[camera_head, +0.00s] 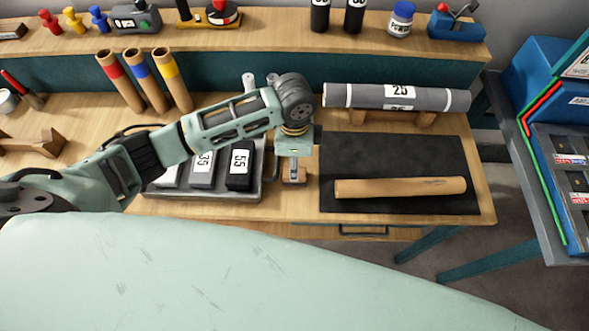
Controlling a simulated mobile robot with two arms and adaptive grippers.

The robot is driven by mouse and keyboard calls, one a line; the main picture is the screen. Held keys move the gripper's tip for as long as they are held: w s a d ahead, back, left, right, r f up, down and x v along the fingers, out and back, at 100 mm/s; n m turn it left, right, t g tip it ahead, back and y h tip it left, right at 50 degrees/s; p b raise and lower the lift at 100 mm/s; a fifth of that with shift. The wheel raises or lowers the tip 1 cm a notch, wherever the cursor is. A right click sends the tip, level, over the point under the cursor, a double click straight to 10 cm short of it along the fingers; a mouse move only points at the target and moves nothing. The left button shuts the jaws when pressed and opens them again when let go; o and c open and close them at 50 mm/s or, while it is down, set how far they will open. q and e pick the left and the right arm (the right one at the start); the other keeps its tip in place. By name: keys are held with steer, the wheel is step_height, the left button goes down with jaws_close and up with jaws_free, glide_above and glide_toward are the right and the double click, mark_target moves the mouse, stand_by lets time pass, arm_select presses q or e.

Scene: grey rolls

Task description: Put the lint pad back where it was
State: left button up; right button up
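My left arm comes in from the left over the workbench, and its gripper (294,172) points down just right of a grey tray (205,196). The fingertips are hard to make out, and a small wooden piece (293,176) shows under the gripper; I cannot tell if it is held. The tray holds a pale block (168,177), a grey block marked 35 (202,169) and a black block marked 55 (240,170). My arm hides the tray's back part. I cannot tell which thing is the lint pad. My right gripper is not in view.
A brown roll (400,188) lies on a black mat (345,155). A grey roll marked 25 (395,97) rests on a wooden stand behind it. Tubes with red, blue and yellow bands (145,80) stand back left. The shelf (275,32) carries small tools and bottles.

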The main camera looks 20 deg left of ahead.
arm_select(q)
step_height(320, 180, up, 6)
steer(key=shift+f, duration=0.1)
stand_by(0.6)
